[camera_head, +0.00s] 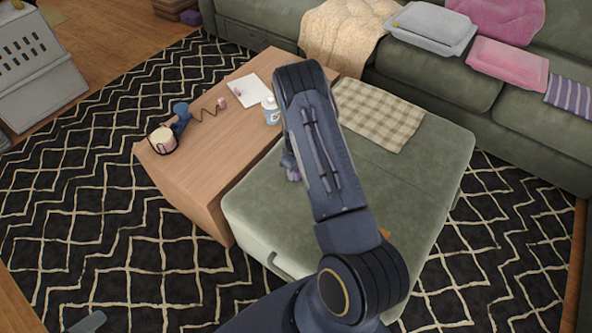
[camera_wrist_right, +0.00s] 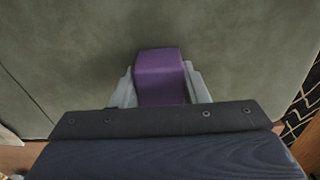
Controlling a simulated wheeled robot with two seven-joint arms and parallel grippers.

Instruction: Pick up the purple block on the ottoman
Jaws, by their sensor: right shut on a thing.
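The purple block (camera_wrist_right: 160,72) shows in the right wrist view, between the two pale fingers of my right gripper (camera_wrist_right: 160,82), which is shut on it. The green ottoman (camera_wrist_right: 60,50) fills the area behind and around the block; I cannot tell whether the block touches it or is lifted. In the head view my right arm reaches over the ottoman (camera_head: 425,215), and the right gripper (camera_head: 292,172) is mostly hidden behind the arm at the ottoman's left side. The block is hard to make out there.
A wooden table (camera_head: 190,180) adjoins the ottoman's left side, bearing a white bottle (camera_head: 271,111), a paper sheet (camera_head: 248,88) and a cup (camera_head: 162,139). A checked cloth (camera_head: 380,114) lies on the ottoman's far part. A green sofa (camera_head: 430,75) stands behind.

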